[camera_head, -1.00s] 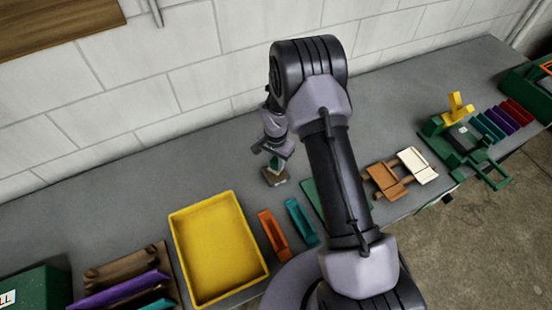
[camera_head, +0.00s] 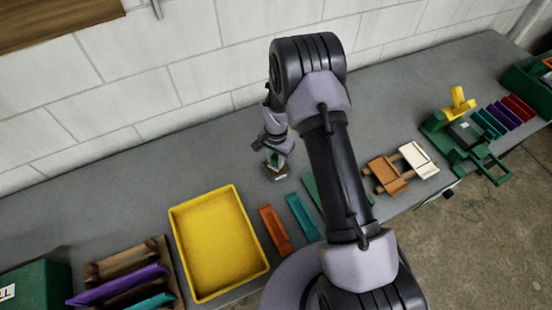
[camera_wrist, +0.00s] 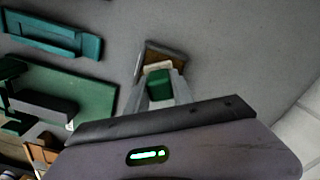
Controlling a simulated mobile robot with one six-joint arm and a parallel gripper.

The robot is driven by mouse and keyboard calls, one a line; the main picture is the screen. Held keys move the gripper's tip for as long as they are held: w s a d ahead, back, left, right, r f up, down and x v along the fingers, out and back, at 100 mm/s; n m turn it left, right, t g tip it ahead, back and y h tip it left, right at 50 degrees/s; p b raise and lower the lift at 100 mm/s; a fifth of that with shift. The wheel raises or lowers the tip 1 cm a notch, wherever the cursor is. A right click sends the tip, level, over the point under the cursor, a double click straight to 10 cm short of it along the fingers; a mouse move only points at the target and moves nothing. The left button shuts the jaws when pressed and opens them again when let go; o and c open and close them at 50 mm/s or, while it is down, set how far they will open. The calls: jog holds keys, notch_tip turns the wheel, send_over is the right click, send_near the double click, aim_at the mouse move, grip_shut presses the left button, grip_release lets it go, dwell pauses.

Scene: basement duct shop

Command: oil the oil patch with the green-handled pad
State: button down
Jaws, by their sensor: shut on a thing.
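The green-handled pad has a green handle (camera_wrist: 160,82) and a brown, wood-like base (camera_wrist: 172,50). My gripper (camera_wrist: 158,95) is shut on the handle, with a finger on each side. In the head view my gripper (camera_head: 274,158) points down and holds the pad (camera_head: 276,173) over the grey bench, behind the orange and teal strips. I cannot tell whether the pad touches the bench. I cannot make out an oil patch in either view.
A yellow tray (camera_head: 264,262) stands left of an orange strip (camera_head: 274,229) and a teal strip (camera_head: 302,217). A green plate (camera_wrist: 100,92) lies partly behind my arm. Wooden pieces (camera_head: 388,177) and a green fixture (camera_head: 437,127) are to the right. The bench toward the wall is clear.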

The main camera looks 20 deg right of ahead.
aim_at(276, 157)
jog(key=shift+s+f+b, duration=0.1)
jog(key=shift+f+b, duration=0.4)
jog(key=shift+b, duration=0.2)
dwell(1.5)
jog(key=shift+r+p, duration=1.65)
jog(key=shift+r, duration=1.95)
jog(key=shift+f, duration=0.15)
